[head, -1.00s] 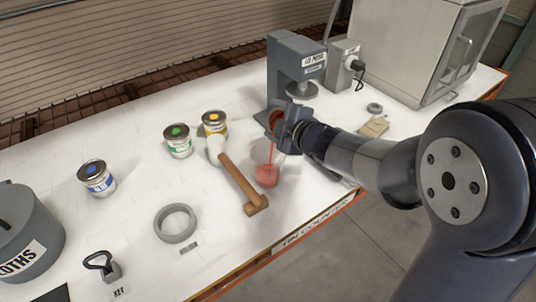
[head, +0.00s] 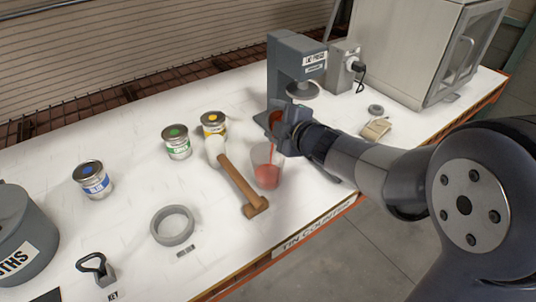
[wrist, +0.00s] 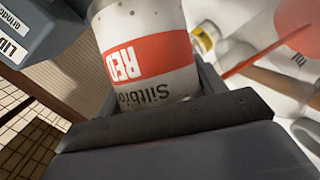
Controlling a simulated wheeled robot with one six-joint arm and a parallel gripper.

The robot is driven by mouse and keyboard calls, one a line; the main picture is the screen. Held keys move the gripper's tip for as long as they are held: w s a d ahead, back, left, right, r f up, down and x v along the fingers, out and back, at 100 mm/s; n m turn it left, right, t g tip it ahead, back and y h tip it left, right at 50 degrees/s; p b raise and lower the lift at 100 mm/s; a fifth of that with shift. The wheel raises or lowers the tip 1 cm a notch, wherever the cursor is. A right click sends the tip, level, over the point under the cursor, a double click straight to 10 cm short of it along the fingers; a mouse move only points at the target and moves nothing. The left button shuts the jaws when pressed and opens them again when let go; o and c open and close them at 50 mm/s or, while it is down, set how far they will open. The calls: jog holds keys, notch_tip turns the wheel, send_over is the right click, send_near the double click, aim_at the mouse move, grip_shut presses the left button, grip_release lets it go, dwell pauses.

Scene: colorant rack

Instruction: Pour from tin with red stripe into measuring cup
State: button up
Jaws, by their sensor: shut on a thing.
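My gripper (head: 291,128) is shut on the tin with the red stripe (wrist: 150,55), whose label reads RED in the wrist view. In the head view the tin is tipped and mostly hidden behind the gripper. A thin stream of red liquid falls from it into the clear measuring cup (head: 267,165). The cup stands upright on the white counter below the tin, apart from it, with red liquid inside. In the wrist view the red stream (wrist: 246,64) shows at the right.
A mallet (head: 238,182) lies close left of the cup. Tins with yellow (head: 213,125), green (head: 176,142) and blue (head: 93,179) labels stand further left. A grey press (head: 293,70) stands behind the gripper. A grey ring (head: 172,226) lies at the front.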

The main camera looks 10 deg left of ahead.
jog(key=shift+s+a+r+n+t+b, duration=0.15)
jog(key=shift+n+t+b, duration=0.25)
jog(key=shift+b, duration=1.4)
jog(key=shift+r+p, duration=0.3)
jog(key=shift+p, duration=0.35)
jog(key=shift+r+g+p, duration=0.15)
jog(key=shift+g+p, duration=0.15)
jog(key=shift+p, duration=0.85)
jog(key=shift+w+d+m+p, duration=0.2)
jog(key=shift+m+p, duration=0.3)
jog(key=shift+p, duration=0.35)
jog(key=m+g+p, duration=0.1)
jog(key=p, duration=0.4)
jog(key=shift+w+r, duration=0.1)
jog(key=shift+r, duration=0.3)
jog(key=shift+f, duration=0.4)
jog(key=shift+m+p, duration=0.3)
jog(key=shift+w+r+g+p, duration=0.1)
jog(key=shift+g+p, duration=0.2)
jog(key=shift+p, duration=0.45)
